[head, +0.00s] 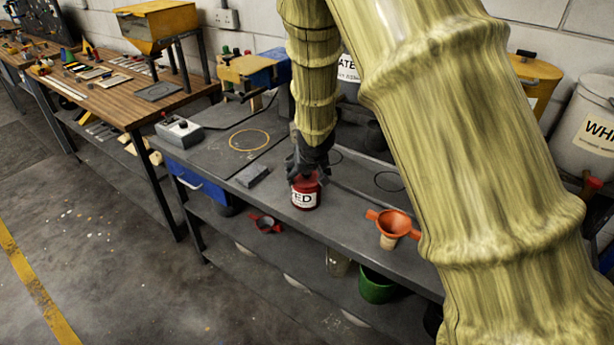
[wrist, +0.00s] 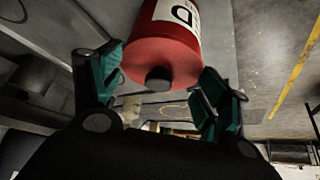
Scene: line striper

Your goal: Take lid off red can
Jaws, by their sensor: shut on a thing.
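The red can (head: 306,199) stands upright on the grey bench, its white label partly reading "ED". My gripper (head: 308,172) is over its top, pointing down. In the wrist view the can (wrist: 170,42) shows from its lid end, with a red lid (wrist: 182,72) that has a dark round knob (wrist: 158,78). The two green-padded fingers of my gripper (wrist: 160,85) lie on either side of the lid's edge, shut on it. The lid appears seated on the can, with no gap that I can see. The head view mostly hides the lid behind my gripper.
An orange funnel-like piece (head: 392,224) sits to the right on the bench. A grey block (head: 252,175) and a yellow ring outline (head: 249,140) lie to the left. White and yellow bins (head: 534,75) stand behind. A green bucket (head: 377,286) is below.

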